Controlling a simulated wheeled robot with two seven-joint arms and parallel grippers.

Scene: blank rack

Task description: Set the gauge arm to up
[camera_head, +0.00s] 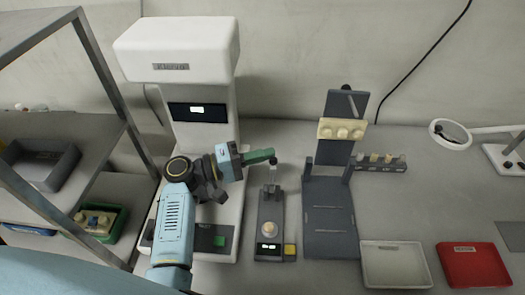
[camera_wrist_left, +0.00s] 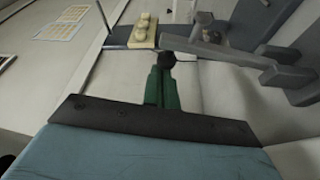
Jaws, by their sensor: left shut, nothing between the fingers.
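The gauge (camera_head: 270,222) is a narrow dark device on the table with a round pale disc, a small lit display and a yellow button. A short post with a thin pale stem (camera_head: 273,174) rises at its back end, under my fingertips. My left gripper (camera_head: 272,156) has green fingers, shut and empty, at the top of this stem. In the left wrist view the fingers (camera_wrist_left: 162,85) point at a round black knob (camera_wrist_left: 167,60) right at their tips. I cannot tell whether they touch it. The gauge arm's exact position is partly hidden. My right gripper is not in view.
A white machine (camera_head: 180,50) stands behind my left arm. A dark upright fixture (camera_head: 330,215) with a cream block (camera_head: 342,128) stands right of the gauge. A peg rack (camera_head: 380,166), a white tray (camera_head: 397,284) and a red tray (camera_head: 472,284) lie further right. Shelves are at left.

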